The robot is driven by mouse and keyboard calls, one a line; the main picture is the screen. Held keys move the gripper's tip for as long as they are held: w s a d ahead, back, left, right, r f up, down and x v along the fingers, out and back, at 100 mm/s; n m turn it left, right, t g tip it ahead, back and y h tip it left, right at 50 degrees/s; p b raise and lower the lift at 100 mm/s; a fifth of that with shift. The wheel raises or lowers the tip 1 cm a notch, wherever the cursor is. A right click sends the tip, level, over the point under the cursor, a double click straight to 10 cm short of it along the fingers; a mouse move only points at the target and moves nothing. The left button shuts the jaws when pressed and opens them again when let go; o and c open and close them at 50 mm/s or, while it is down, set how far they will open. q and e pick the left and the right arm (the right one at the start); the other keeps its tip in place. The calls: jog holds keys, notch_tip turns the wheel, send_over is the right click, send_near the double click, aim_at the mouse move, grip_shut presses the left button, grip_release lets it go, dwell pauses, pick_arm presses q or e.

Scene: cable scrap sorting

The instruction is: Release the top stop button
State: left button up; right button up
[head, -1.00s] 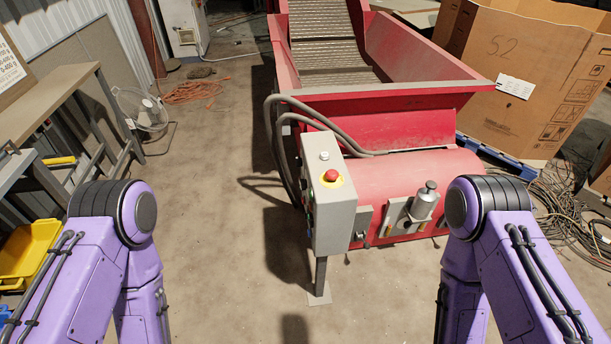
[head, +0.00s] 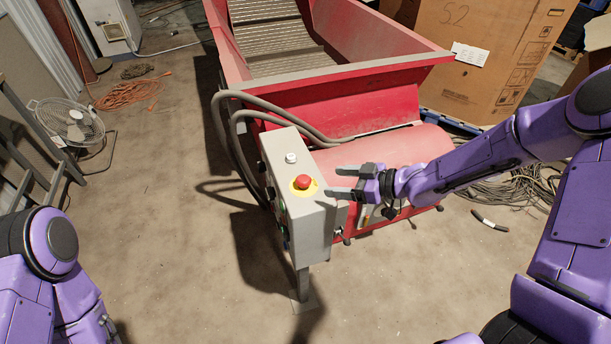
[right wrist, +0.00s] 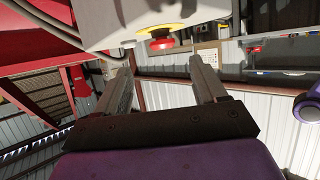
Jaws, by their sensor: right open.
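The top stop button (head: 302,182) is a red mushroom head on a yellow disc, on the top face of the grey control box (head: 312,220). It also shows in the right wrist view (right wrist: 160,46), upside down, just past the fingertips. My right gripper (head: 334,181) is open and empty, its fingers pointing left at the button from just to its right. In the right wrist view, a gap shows between the fingers (right wrist: 165,68). I cannot tell whether a finger touches the box. My left gripper is out of view.
A small white button (head: 291,158) sits behind the red one. Grey hoses (head: 235,115) curve from the red conveyor machine (head: 350,90) behind the box. A fan (head: 72,122) and orange cable (head: 130,95) lie left. The floor in front of the box is clear.

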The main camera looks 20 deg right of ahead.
aim_at(310, 181)
jog(key=x, duration=0.9)
jog(key=shift+w+a+f+b, duration=0.1)
jog(key=shift+a+b, duration=0.1)
jog(key=shift+b, duration=0.15)
grip_shut()
jog(key=shift+r+p, duration=0.9)
jog(key=shift+p, duration=0.05)
jog(key=shift+f, duration=0.1)
jog(key=shift+c, duration=1)
grip_release()
jog(key=shift+o, duration=1)
